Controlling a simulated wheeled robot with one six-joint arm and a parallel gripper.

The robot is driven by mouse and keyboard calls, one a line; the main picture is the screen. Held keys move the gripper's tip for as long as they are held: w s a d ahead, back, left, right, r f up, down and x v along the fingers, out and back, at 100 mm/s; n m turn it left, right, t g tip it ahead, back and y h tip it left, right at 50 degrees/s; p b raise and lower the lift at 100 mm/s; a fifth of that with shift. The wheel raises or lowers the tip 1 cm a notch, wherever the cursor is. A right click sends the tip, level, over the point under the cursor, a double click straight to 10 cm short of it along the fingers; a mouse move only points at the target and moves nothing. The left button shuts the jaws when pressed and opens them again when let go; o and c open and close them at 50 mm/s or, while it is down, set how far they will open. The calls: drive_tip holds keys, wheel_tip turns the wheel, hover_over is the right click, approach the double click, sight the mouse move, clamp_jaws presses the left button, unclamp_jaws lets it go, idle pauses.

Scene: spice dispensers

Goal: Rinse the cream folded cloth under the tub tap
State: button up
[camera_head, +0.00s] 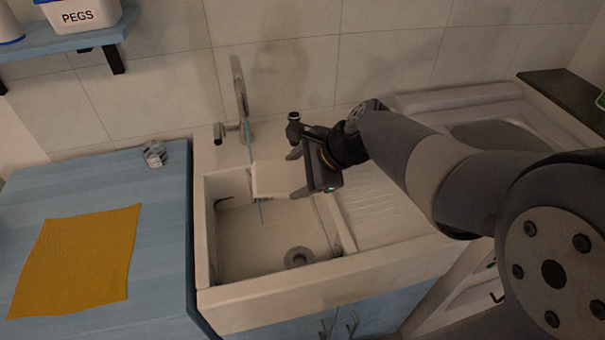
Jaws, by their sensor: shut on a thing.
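The cream folded cloth (283,179) is held out level over the tub (204,235), at its back part. My gripper (297,173) comes from the right and is shut on the cloth's right side. The tub tap (241,88) stands behind the tub, its spout above the cloth's left end. A thin blue stream of water (249,142) comes down from the tap to the cloth's left edge. A short piece of blue shows below the cloth as well. The tub's drain (299,257) is in view at the bottom.
A ribbed draining board (400,205) lies right of the tub, under my arm. A yellow cloth (77,259) lies flat on the blue counter (160,215) at left, with a small clear object (154,154) behind it. A pegs tub (80,15) stands on the wall shelf.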

drive_tip(key=w+a+f+p, duration=0.1)
drive_tip(key=w+a+f, duration=0.1)
drive_tip(key=w+a, duration=0.5)
drive_tip(key=shift+w+a+f, duration=0.35)
drive_tip(key=shift+w+a, duration=0.05)
drive_tip(key=shift+w, duration=1.4)
drive_tip(key=shift+d, duration=0.1)
drive_tip(key=shift+w+d, duration=0.35)
drive_tip(key=shift+d, duration=0.05)
drive_tip(key=shift+s+a, duration=0.1)
drive_tip(key=shift+a, duration=0.05)
drive_tip(key=shift+s+a, duration=0.3)
drive_tip(key=shift+a, duration=0.05)
drive_tip(key=shift+w+d+p, duration=0.1)
drive_tip(key=shift+p, duration=0.2)
drive_tip(key=shift+w+d, duration=0.3)
drive_tip(key=shift+d, duration=0.1)
